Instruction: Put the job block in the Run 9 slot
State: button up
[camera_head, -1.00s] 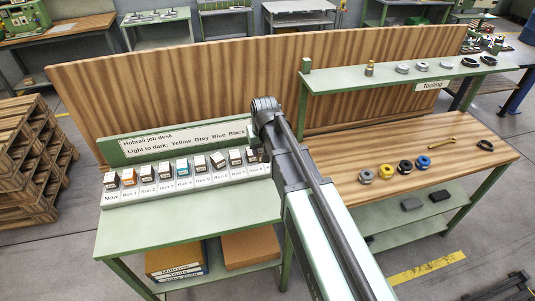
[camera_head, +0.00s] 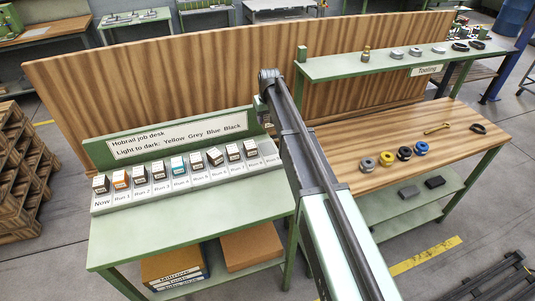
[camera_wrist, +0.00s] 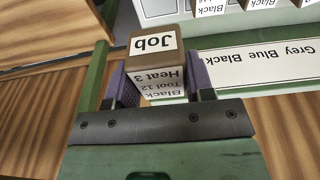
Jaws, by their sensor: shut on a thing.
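The job block (camera_wrist: 155,65) is held between the purple jaws of my gripper (camera_wrist: 158,90) in the wrist view. It has a brown face with a white "Job" label and a side reading "Heat 3", "Tool 12" and "Black". The slot rack (camera_head: 160,190) has a row of label-topped blocks from "Now" rightward. A bare stretch of rack (camera_head: 271,161) shows beside my arm; its label is unreadable, so I cannot identify the Run 9 slot.
A sign (camera_head: 177,136) behind the rack reads "Light to dark: Yellow Grey Blue Black". The desk front (camera_head: 190,232) is clear. At right, a bench (camera_head: 345,178) carries several rings and a wrench, under a green tooling shelf (camera_head: 335,70).

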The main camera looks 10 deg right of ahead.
aim_at(267, 148)
notch_tip(267, 148, down, 13)
jog(key=b, duration=1)
jog(key=shift+r, duration=0.2)
jog(key=shift+r+p, duration=0.35)
jog(key=shift+f, duration=0.25)
jog(key=o, duration=0.6)
jog(key=shift+o, duration=0.2)
jog(key=shift+r, duration=0.2)
jog(key=r+p, duration=0.4)
jog(key=s+r+p, duration=0.1)
jog(key=r+p, duration=0.7)
jog(key=shift+s+d+r, duration=0.15)
jog(key=shift+s, duration=0.25)
jog(key=s+m+g, duration=0.2)
jog(key=s, duration=3.3)
notch_tip(267, 148, down, 8)
jog(key=b, duration=0.7)
jog(key=shift+r, duration=0.25)
